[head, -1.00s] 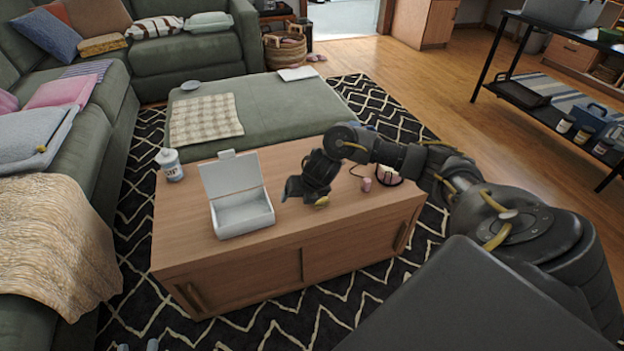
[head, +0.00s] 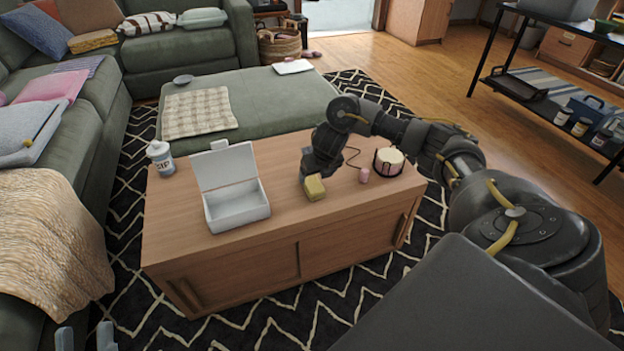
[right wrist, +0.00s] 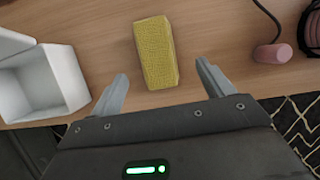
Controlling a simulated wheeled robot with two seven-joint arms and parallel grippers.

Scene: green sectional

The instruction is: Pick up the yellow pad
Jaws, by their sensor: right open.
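The yellow pad (head: 315,188) lies on the wooden coffee table near its front edge. My right gripper (head: 308,174) is just behind and above it in the head view. In the right wrist view the yellow pad (right wrist: 156,53) lies ahead of my right gripper (right wrist: 162,76), roughly centred between its two spread fingers. Those fingers are open and empty, and the pad is not between their tips. My left gripper (head: 86,338) shows only as two separated fingertips at the bottom left edge, apart and with nothing seen between them.
An open white box (head: 238,208) stands left of the pad on the table (head: 255,232). A white bottle (head: 160,158) is at the table's left. A small pink cylinder (head: 364,175) with a cord and a dark-framed round holder (head: 388,162) are to the right.

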